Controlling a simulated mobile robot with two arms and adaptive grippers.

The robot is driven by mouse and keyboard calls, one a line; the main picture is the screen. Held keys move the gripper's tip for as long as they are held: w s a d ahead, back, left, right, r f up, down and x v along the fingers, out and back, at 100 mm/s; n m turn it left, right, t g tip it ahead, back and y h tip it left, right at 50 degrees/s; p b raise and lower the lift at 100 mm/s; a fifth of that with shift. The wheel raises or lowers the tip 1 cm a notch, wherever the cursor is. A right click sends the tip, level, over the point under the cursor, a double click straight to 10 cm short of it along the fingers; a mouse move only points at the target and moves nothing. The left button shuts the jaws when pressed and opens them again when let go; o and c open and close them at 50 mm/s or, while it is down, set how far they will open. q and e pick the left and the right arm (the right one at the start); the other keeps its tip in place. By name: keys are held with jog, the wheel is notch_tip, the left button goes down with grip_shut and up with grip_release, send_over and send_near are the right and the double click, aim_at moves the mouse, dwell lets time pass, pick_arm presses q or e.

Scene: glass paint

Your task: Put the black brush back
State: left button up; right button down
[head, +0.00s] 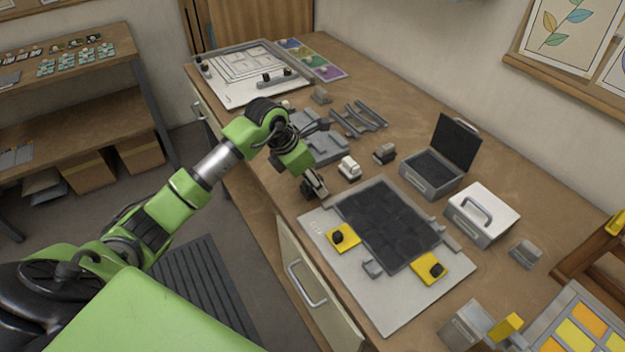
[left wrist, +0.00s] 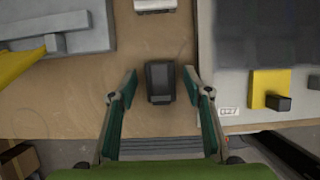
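A dark block that looks like the black brush (left wrist: 160,82) sits near the bench's front edge in the left wrist view. My left gripper (head: 315,189) points down at the bench just left of the grey-white board. In the left wrist view its fingers stand open on either side of the dark block, with a gap on each side. In the head view the gripper hides most or all of this block. A white-topped block (head: 349,168) stands just behind, and another dark grey block (head: 385,153) lies farther back. My right gripper is not in view.
The board (head: 386,315) with a dark panel and yellow pads (head: 430,269) lies right of the gripper. A grey tray (head: 327,149) is behind left. An open grey case (head: 430,180) and a white-lidded box (head: 478,228) stand farther right.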

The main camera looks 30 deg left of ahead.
pick_arm(q)
jog(key=shift+r, duration=0.25)
jog(key=shift+s+a+r, duration=0.1)
jog(key=shift+a+r, duration=0.05)
jog(key=shift+r, duration=0.15)
jog(key=b+v, duration=0.2)
jog(key=v, duration=0.9)
jog(key=shift+r, duration=0.1)
dwell(0.8)
